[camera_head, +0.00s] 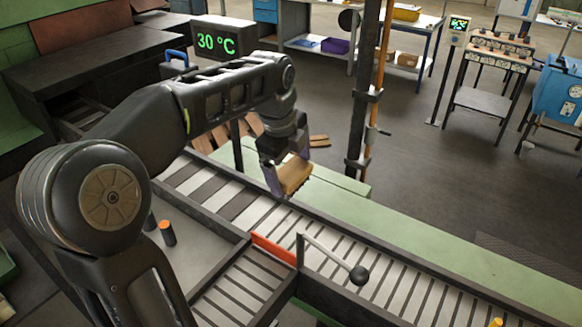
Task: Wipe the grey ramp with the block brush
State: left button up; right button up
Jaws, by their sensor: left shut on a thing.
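My left gripper (280,177) reaches over the slatted conveyor (330,245) from the left. It is shut on the block brush (295,175), a tan wooden block whose upper part is partly covered by the fingers. The brush is above the far side of the conveyor, near its green edge; whether it touches anything there I cannot tell. A plain grey sloping surface (196,232), which looks like the grey ramp, lies at the left beside the conveyor, partly hidden by my left arm. My right gripper is not in view.
An orange bar (273,249) and a lever with a black knob (358,274) stand on the conveyor. An orange-capped peg (167,233) stands by the grey surface. A dark post (364,100) rises behind. A display (216,43) reads 30 °C.

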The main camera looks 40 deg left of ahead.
pick_arm(q)
jog(key=shift+r, duration=0.1)
jog(key=shift+s, duration=0.1)
jog(key=shift+s+b+x, duration=0.2)
jog(key=shift+b+x, duration=0.35)
jog(key=shift+x, duration=0.25)
jog(key=shift+s+b+x, duration=0.2)
jog(key=shift+b+x, duration=0.4)
jog(key=shift+x, duration=0.25)
jog(key=shift+s+b+x, duration=0.2)
jog(key=shift+b+x, duration=0.35)
jog(key=shift+x, duration=0.25)
